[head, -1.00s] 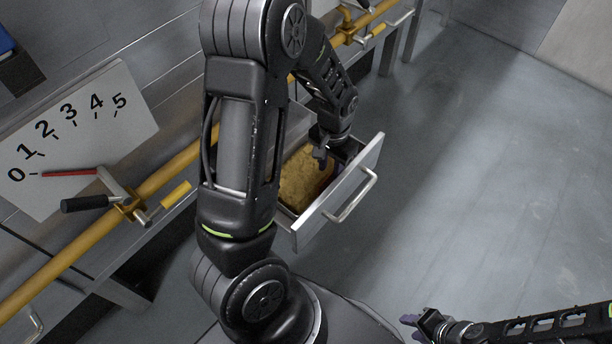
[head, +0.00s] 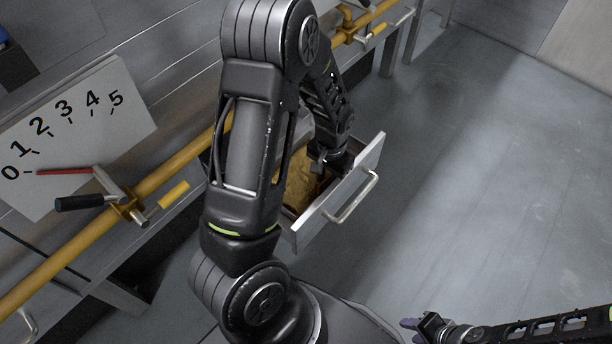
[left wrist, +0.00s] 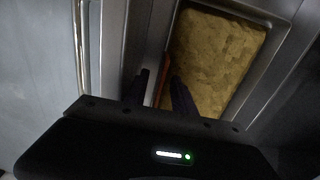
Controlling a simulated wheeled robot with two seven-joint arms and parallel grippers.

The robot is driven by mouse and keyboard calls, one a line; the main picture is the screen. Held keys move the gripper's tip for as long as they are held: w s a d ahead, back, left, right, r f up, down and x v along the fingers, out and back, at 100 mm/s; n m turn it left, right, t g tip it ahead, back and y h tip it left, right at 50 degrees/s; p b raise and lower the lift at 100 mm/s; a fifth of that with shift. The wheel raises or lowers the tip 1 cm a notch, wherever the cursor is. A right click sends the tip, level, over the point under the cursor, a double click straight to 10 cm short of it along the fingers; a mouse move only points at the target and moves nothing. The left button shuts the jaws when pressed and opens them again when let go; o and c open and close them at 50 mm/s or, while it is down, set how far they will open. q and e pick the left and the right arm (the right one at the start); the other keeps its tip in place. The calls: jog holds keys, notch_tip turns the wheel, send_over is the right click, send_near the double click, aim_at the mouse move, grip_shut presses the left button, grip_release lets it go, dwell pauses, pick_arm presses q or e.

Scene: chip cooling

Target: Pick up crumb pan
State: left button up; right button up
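The crumb pan, holding a yellow-brown crumbly layer (head: 299,187), sits inside the pulled-out metal drawer (head: 310,218). In the left wrist view the same layer (left wrist: 218,55) fills the upper middle, with an orange-brown pan edge (left wrist: 165,72) along its left side. My left gripper (head: 327,172) reaches down into the drawer by its front panel. In the left wrist view its dark fingers (left wrist: 160,82) are apart, one on each side of that edge; contact cannot be told. My right gripper (head: 418,325) is at the bottom right, away from the drawer; its finger gap is unclear.
The drawer's front has a bar handle (head: 352,201). A yellow pipe (head: 75,235) runs along the machine, with a lever valve (head: 122,203) and a dial plate (head: 75,135) numbered 0 to 5, its red pointer near 0. The floor (head: 480,180) to the right is clear.

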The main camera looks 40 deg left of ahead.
pick_arm(q)
grip_shut()
dwell(1.4)
